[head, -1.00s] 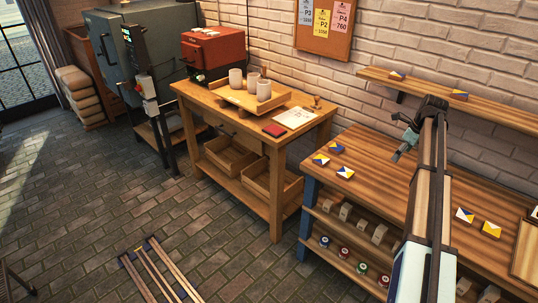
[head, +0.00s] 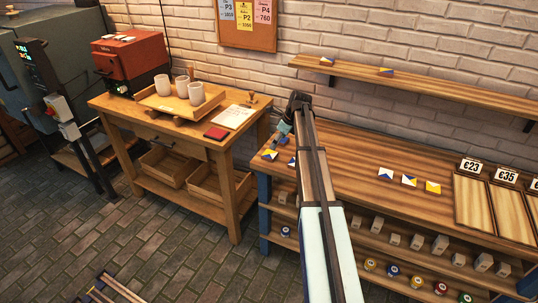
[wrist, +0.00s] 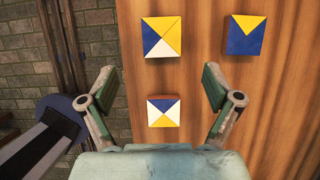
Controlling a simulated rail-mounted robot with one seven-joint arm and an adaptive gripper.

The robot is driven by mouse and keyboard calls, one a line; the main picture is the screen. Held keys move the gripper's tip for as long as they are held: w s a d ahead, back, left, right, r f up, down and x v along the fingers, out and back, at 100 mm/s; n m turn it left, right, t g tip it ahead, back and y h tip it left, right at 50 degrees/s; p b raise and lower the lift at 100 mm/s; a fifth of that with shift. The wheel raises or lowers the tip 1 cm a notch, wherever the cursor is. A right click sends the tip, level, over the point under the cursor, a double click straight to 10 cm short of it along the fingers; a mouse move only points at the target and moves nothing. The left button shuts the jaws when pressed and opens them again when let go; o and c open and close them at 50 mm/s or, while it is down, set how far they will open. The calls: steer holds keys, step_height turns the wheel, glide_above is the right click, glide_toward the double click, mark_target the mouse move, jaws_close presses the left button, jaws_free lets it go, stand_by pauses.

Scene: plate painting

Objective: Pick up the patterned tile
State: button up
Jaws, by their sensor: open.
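My gripper (wrist: 158,88) is open and empty. The near tile shows between its fingers, lower than the tips in the picture; how high I am above it I cannot tell. In the head view my gripper (head: 285,128) is over the table's left end, partly hiding these tiles; one tile (head: 270,155) shows clearly.
Wooden boards with price signs (head: 470,165) are at the right. A side table (head: 180,135) with a tray and cups stands to the left.

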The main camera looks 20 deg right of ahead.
mark_target(270, 154)
steer(key=shift+w+p+x, duration=0.2)
steer(key=shift+p+x, duration=1.15)
steer(key=shift+x, duration=3.1)
steer(key=shift+r, duration=0.1)
steer(key=c, duration=1.3)
